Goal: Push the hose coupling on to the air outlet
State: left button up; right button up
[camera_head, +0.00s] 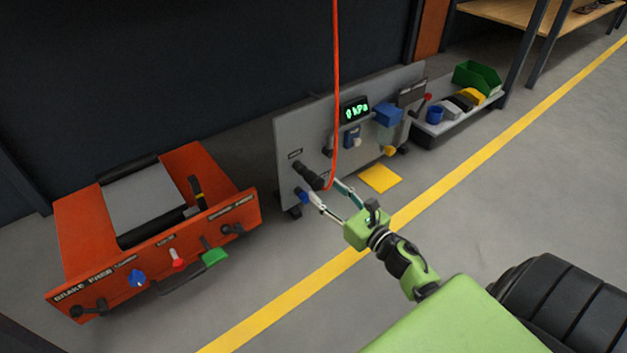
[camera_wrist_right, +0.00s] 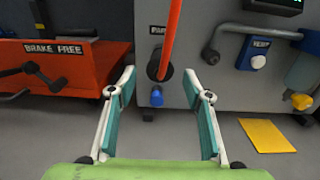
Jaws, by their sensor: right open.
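The hose coupling (camera_head: 309,175) looks like a dark cylinder sticking out of the left part of the grey panel. It also shows nearly end-on in the wrist view (camera_wrist_right: 153,70). The red-orange hose (camera_head: 336,90) hangs from above and meets its near end. The label above it is only partly readable. A dark-ended bent pipe (camera_wrist_right: 210,55) to its right may be the air outlet; I cannot tell for certain. My right gripper (camera_head: 325,189) is open and empty, its fingers pointing at the panel, one to each side of the coupling in the wrist view (camera_wrist_right: 160,82). My left gripper is out of view.
A blue part (camera_wrist_right: 157,96) sits below the coupling. An orange "BRAKE FREE" unit (camera_head: 225,205) stands left. A yellow square (camera_head: 380,179) marks the floor. A bin shelf stands right.

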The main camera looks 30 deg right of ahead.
aim_at(310, 177)
jog(key=w, duration=0.5)
jog(key=w+b, duration=0.1)
jog(key=w, duration=0.2)
jog(key=shift+a, duration=0.3)
jog(key=shift+b, duration=0.3)
dwell(0.6)
grip_shut()
jog(key=shift+s, duration=0.1)
jog(key=shift+s+d, duration=0.2)
jog(key=shift+s, duration=2.65)
